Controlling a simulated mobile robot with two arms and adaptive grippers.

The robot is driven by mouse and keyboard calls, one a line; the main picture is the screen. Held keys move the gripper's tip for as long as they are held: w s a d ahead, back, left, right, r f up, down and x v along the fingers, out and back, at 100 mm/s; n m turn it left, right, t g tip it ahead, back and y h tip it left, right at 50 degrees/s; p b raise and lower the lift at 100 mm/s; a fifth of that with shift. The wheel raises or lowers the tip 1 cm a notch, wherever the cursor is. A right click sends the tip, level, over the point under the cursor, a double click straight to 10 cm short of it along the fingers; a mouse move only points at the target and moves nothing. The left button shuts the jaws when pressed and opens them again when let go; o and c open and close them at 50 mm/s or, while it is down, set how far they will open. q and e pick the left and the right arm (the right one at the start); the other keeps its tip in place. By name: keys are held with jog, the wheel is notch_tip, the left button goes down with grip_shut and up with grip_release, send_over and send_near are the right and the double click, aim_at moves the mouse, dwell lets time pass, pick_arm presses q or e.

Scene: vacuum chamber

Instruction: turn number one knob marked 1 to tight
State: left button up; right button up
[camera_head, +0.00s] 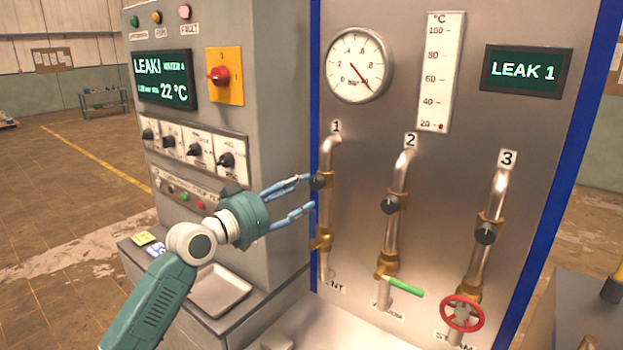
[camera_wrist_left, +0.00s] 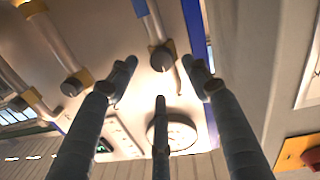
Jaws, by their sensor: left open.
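The number one knob (camera_head: 318,181) is a small black knob on a brass fitting of the pipe under the label 1 (camera_head: 337,127). My left gripper (camera_head: 309,194) is open, with its blue-grey fingers pointing at the panel. One fingertip is close to the knob and another is lower, near the pipe. In the left wrist view the same knob (camera_wrist_left: 162,59) shows beyond the spread fingers, between the two outer tips of the gripper (camera_wrist_left: 158,75). Nothing is held, and I cannot tell whether a finger touches the knob. My right gripper is not in view.
Similar black knobs sit on pipe 2 (camera_head: 390,205) and pipe 3 (camera_head: 485,233). A green lever (camera_head: 406,286) and a red handwheel (camera_head: 461,313) are lower down. The display (camera_head: 525,70) reads LEAK 1. A grey control cabinet (camera_head: 262,130) stands left of the panel, close to my gripper.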

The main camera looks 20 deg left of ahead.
aim_at(314, 188)
pick_arm(q)
jog(key=p+x, duration=0.1)
jog(key=x, duration=0.3)
jog(key=shift+w, duration=0.1)
jog(key=shift+p+x, duration=0.3)
jog(key=shift+x, duration=0.65)
jog(key=shift+a+f, duration=0.1)
jog(key=shift+f, duration=0.15)
jog(key=c, duration=1.1)
jog(key=shift+f+m+b, duration=0.2)
jog(key=shift+m+b, duration=0.1)
jog(key=shift+b, duration=0.1)
jog(key=shift+c, duration=0.2)
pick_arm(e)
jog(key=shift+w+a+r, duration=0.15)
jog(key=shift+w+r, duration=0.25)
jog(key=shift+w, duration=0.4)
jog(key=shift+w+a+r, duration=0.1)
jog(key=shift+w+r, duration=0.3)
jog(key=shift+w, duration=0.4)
